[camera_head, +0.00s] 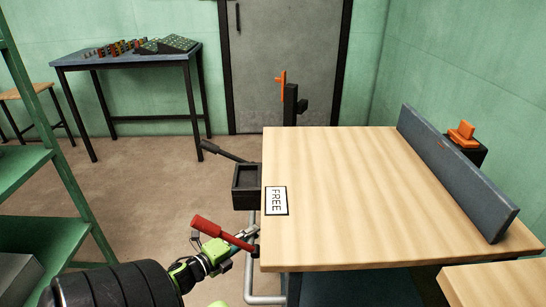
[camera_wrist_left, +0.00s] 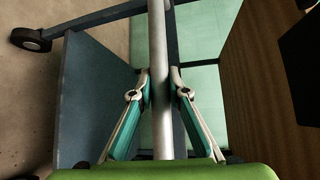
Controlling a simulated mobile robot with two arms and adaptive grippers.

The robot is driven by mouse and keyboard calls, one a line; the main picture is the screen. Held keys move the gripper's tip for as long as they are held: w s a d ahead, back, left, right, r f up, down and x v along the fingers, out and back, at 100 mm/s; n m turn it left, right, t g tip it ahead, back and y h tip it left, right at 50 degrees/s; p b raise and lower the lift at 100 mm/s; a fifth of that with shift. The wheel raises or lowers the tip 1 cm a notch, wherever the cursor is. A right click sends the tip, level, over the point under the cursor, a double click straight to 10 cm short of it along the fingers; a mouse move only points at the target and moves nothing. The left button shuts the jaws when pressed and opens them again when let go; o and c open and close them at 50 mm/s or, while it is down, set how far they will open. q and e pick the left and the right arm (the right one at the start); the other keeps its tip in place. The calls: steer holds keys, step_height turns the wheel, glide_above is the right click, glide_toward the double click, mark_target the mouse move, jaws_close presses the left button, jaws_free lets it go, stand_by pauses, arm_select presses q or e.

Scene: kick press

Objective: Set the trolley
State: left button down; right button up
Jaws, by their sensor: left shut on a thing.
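The trolley (camera_head: 345,195) has a pale wooden top with a dark upright board along its right side. A white card reading FREE (camera_head: 276,200) lies at its left edge. A grey tube handle (camera_head: 249,284) runs down its left side. My left gripper (camera_head: 246,236) is at this tube, and in the left wrist view its fingers (camera_wrist_left: 160,88) are shut around the tube (camera_wrist_left: 158,40). A red-gripped lever (camera_head: 212,228) crosses close by the gripper. A caster wheel (camera_wrist_left: 30,40) shows in the wrist view. My right gripper is not seen.
A black box (camera_head: 246,187) and a black lever (camera_head: 224,151) sit at the trolley's left edge. A green shelf (camera_head: 42,165) stands at left.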

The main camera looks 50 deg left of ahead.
arm_select(q)
steer(key=s+a, duration=0.4)
steer(key=s, duration=0.1)
steer(key=shift+s+a, duration=0.2)
steer(key=shift+a, duration=0.15)
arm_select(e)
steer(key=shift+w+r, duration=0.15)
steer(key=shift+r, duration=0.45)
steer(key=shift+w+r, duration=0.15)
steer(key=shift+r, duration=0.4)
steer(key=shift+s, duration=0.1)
arm_select(q)
steer(key=c, duration=1.9)
jaws_free()
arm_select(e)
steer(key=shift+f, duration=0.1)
arm_select(q)
steer(key=s, duration=0.4)
steer(key=s+r, duration=0.1)
steer(key=s, duration=0.3)
steer(key=s+d, duration=0.1)
steer(key=s, duration=0.2)
steer(key=shift+s+r, duration=0.35)
steer(key=shift+s, duration=0.05)
